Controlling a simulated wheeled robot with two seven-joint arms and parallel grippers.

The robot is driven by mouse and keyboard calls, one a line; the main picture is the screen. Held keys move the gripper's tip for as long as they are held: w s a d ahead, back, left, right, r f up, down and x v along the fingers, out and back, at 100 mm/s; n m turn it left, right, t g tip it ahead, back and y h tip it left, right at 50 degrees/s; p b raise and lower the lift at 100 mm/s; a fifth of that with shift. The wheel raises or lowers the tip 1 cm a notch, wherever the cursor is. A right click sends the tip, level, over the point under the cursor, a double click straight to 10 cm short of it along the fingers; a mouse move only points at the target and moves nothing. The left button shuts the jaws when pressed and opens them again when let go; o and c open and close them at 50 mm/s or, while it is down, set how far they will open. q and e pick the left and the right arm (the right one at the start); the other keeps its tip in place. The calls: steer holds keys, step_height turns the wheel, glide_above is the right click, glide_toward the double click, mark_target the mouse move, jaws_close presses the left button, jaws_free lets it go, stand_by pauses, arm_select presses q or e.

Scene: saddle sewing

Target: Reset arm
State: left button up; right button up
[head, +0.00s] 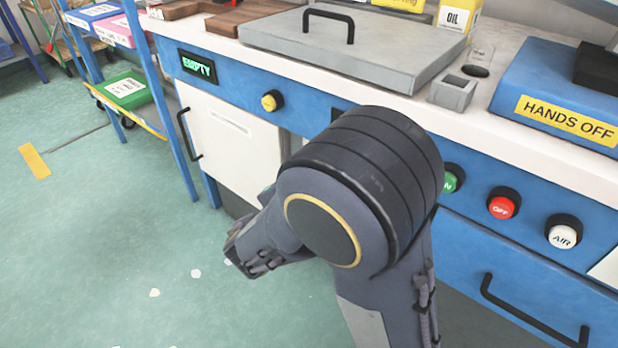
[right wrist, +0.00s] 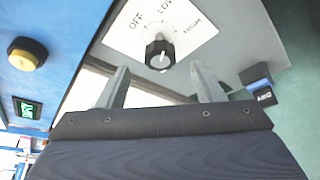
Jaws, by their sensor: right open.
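My right gripper (right wrist: 160,82) shows in the right wrist view with its two grey fingers spread apart and nothing between them. A black knob (right wrist: 160,52) on a white dial plate (right wrist: 180,28) marked OFF and LOW appears just beyond the fingertips. I cannot tell how far away it is. In the head view a dark arm link of mine with a large round joint fills the middle in front of the bench. The right gripper's fingers cannot be made out there. My left gripper is in neither view.
The blue bench has an EMPTY display (head: 197,67), a yellow button (head: 269,101), a white door (head: 228,140), a red OFF button (head: 502,207) and a white AIR button (head: 563,236). A grey lidded plate (head: 350,50) lies on top. A blue shelf rack (head: 160,90) stands left; green floor (head: 90,230) there is open.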

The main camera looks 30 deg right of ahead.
steer(key=shift+v, duration=0.75)
steer(key=s+d+f+m+g+y, duration=0.3)
steer(key=s+m+g, duration=0.1)
steer(key=s, duration=0.2)
steer(key=s+d+f+m+g+y, duration=0.2)
steer(key=s+f+m+g+y, duration=0.15)
steer(key=s+m, duration=0.2)
steer(key=s+a+r+m+y, duration=0.2)
steer(key=s+a+m+y, duration=0.2)
steer(key=s+y, duration=0.25)
steer(key=s+a+r+m+t+y+p, duration=0.1)
steer(key=r+m+t+p, duration=0.1)
steer(key=r+p, duration=1.6)
steer(key=s+a+r+m+t+y+p, duration=0.1)
steer(key=a+r+m+p, duration=0.1)
steer(key=r+p, duration=1.6)
step_height(320, 180, up, 5)
steer(key=shift+a+r+t, duration=0.2)
steer(key=shift+a+t, duration=0.1)
steer(key=shift+t, duration=0.05)
steer(key=shift+s+m, duration=0.1)
steer(key=shift+m, duration=0.15)
